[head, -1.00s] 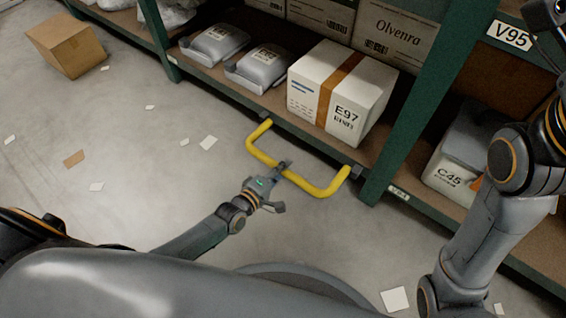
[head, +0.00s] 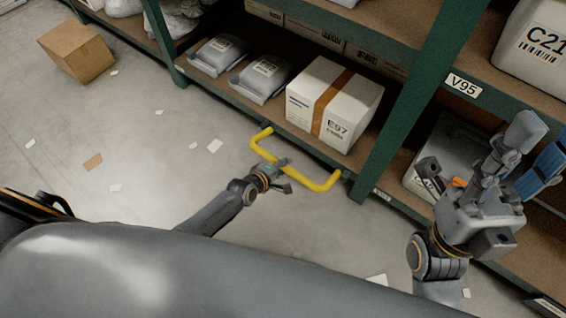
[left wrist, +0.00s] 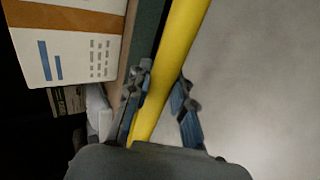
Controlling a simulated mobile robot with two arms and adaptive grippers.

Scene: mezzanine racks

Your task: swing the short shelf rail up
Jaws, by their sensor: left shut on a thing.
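The short shelf rail (head: 319,184) is a yellow U-shaped bar. In the head view its two ends meet the front edge of the lower shelf, and its long bar stands out from the shelf over the floor. My left gripper (head: 281,167) is shut on the middle of the long bar. In the left wrist view the rail (left wrist: 181,45) runs between the two fingers of the left gripper (left wrist: 158,112). My right gripper (head: 532,150) is open and empty at the right, in front of the rack, well away from the rail.
A white carton marked E97 (head: 334,102) stands on the lower shelf (head: 268,104) behind the rail, with grey packets (head: 262,78) beside it. A green post (head: 395,115) rises right of the rail. A brown box (head: 76,53) and paper scraps lie on the otherwise clear floor.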

